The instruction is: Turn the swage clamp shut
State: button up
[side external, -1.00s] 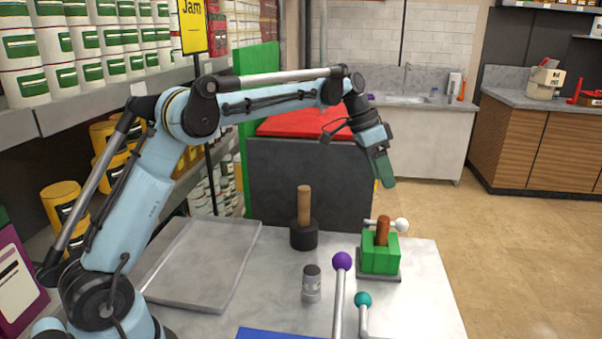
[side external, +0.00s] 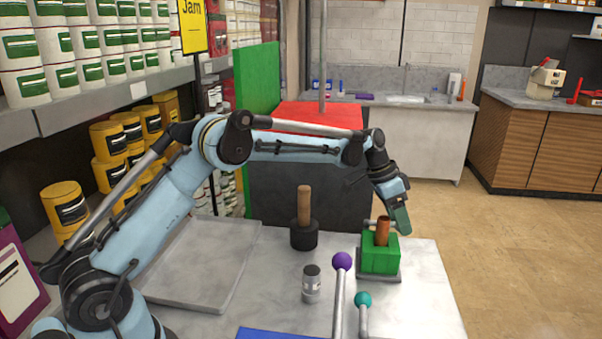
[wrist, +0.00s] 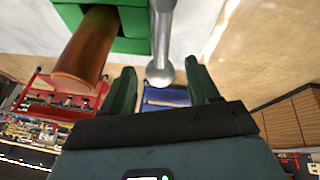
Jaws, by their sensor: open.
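The swage clamp is a green block (side external: 378,254) on a grey base at the right of the table, with a copper tube (side external: 382,232) standing up from it. In the wrist view the clamp's green block (wrist: 130,42) and copper tube (wrist: 88,48) are at upper left. Its metal handle ends in a ball knob (wrist: 160,73). My gripper (wrist: 161,82) is open, with one finger on each side of the knob as seen from the wrist; I cannot tell whether they touch it. In the side view my gripper (side external: 401,226) hides the knob.
A purple-knobbed lever (side external: 342,262) and a teal-knobbed lever (side external: 363,300) stand in front of the clamp. A small grey cylinder (side external: 311,285) and a wooden handle on a black base (side external: 304,232) are to the left. A flat grey tray (side external: 165,295) lies farther left.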

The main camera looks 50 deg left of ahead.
jog(key=shift+f, duration=0.1)
jog(key=shift+c, duration=0.3)
grip_shut()
jog(key=w+a+n+t+y, duration=0.1)
jog(key=a+n+y, duration=0.4)
jog(key=n, duration=0.9)
jog(key=shift+w+a+t, duration=0.15)
jog(key=shift+a+t, duration=0.45)
jog(key=shift+a, duration=1)
jog(key=shift+o, duration=0.3)
grip_release()
